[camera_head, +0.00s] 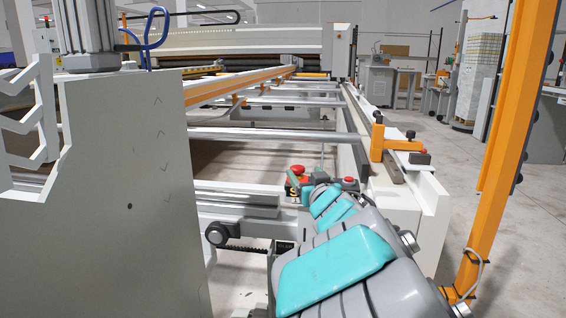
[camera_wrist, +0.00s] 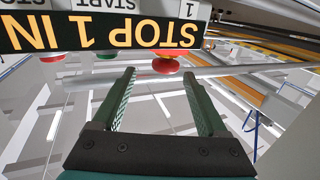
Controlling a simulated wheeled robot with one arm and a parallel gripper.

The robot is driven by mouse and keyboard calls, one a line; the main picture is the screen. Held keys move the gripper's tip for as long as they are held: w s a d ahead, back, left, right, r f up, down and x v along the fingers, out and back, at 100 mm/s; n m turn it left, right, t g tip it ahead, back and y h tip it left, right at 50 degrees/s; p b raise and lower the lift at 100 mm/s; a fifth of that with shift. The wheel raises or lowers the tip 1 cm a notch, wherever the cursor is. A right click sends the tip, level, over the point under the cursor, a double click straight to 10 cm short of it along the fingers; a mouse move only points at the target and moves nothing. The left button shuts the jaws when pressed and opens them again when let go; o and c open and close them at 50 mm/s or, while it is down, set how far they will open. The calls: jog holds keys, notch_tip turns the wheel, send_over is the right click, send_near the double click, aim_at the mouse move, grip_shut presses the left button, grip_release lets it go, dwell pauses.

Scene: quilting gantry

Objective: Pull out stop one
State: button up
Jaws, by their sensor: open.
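A dark label reading "STOP 1 IN" (camera_wrist: 105,32) shows upside down along the top of the wrist view. A red mushroom button (camera_wrist: 165,66) shows just below its edge, between the ends of my fingers in the picture. My gripper (camera_wrist: 155,76) is open, with green ridged fingers on either side of that button and a visible gap between them. I cannot tell how far the fingertips are from the button. In the head view a red button (camera_head: 298,170) stands on a small box at the end of my arm, which partly hides it.
A green button (camera_wrist: 106,56) and a "START" label (camera_wrist: 101,5) are close to the stop label. In the head view another red button (camera_head: 349,180) is to the right. Long metal rails (camera_head: 255,134) and an orange upright post (camera_head: 512,110) flank the area.

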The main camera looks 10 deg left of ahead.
jog(key=shift+w+a, duration=0.15)
jog(key=shift+a, duration=0.35)
jog(key=shift+w+a+r, duration=0.1)
jog(key=shift+w+r, duration=0.05)
jog(key=shift+w, duration=0.1)
jog(key=shift+x, duration=3.45)
grip_shut()
